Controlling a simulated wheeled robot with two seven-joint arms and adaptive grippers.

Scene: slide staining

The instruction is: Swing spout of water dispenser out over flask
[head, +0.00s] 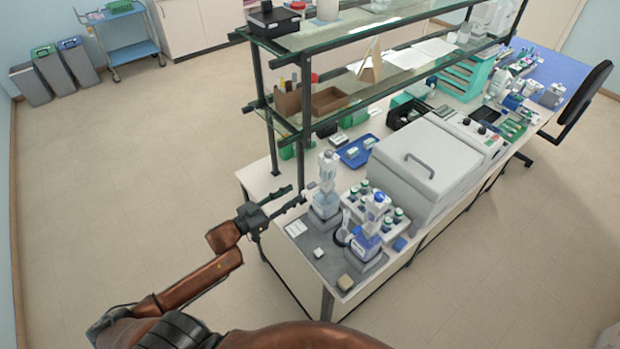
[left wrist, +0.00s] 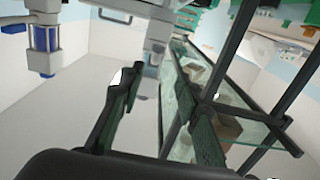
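Two bottle-top dispensers stand on the near end of the bench. One has a pale bottle (head: 325,203) and a white head; the other has a blue bottle (head: 366,244). I cannot tell by label which holds water. A small clear vessel (head: 343,234), perhaps the flask, stands between them. My left gripper (head: 297,195) is open and empty, just left of the pale dispenser's head, with a gap. In the left wrist view, the open fingers (left wrist: 165,105) point toward a white dispenser part (left wrist: 156,32); a blue-trimmed dispenser part (left wrist: 42,40) is at upper left. My right gripper is out of view.
A shelf frame with glass shelves (head: 335,100) rises behind the dispensers, its post close to my left gripper. A rack of bottles (head: 390,215) and a large grey lidded box (head: 425,160) stand to the right.

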